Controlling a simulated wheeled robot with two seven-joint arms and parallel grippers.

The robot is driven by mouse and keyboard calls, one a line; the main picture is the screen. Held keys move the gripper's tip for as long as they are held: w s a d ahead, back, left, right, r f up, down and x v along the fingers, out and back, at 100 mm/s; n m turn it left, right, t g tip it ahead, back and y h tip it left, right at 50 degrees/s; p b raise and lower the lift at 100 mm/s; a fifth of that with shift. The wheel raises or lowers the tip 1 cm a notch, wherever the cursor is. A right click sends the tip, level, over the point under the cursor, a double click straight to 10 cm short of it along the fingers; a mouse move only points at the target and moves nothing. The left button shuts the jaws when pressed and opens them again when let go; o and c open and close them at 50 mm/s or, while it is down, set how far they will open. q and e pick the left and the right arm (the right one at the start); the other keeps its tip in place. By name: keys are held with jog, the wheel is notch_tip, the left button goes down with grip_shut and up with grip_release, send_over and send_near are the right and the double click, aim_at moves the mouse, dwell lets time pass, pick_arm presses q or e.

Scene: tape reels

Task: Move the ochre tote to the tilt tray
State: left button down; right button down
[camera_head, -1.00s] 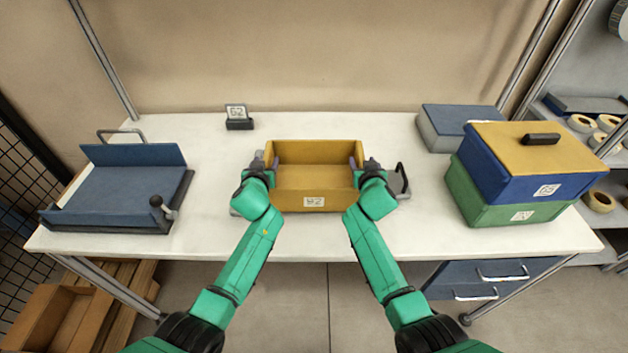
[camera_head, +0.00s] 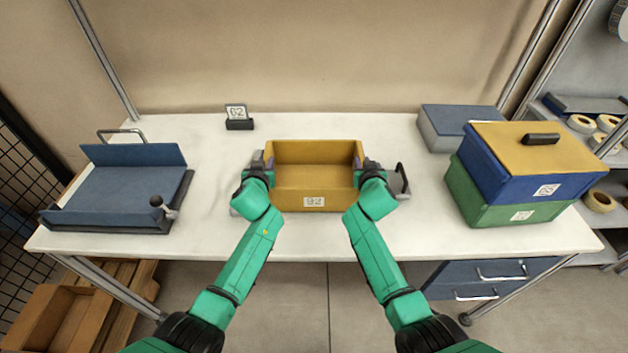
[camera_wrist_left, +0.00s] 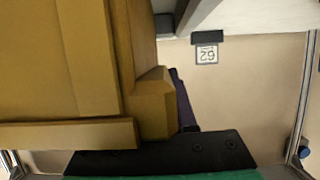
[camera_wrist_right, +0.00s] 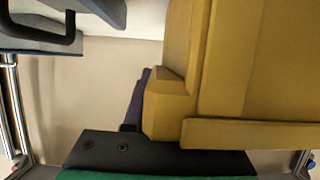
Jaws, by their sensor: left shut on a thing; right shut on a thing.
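The ochre tote (camera_head: 314,176) is an open, empty-looking box at the middle of the table, with a label reading 92 on its front. My left gripper (camera_head: 262,164) is shut on its left side wall, and my right gripper (camera_head: 366,166) is shut on its right side wall. The tote fills much of the left wrist view (camera_wrist_left: 70,60) and the right wrist view (camera_wrist_right: 260,70). I cannot tell whether its base is clear of the surface below. The blue tilt tray (camera_head: 130,192) stands at the left of the table, with raised back and front edges and a knobbed lever (camera_head: 158,204).
A blue box with an ochre lid (camera_head: 530,160) sits on a green box (camera_head: 500,203) at the right. A grey box with a blue lid (camera_head: 450,126) is behind them. A small 62 sign (camera_head: 238,118) stands at the back. Table (camera_head: 215,190) between tray and tote is clear.

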dwell(0.9)
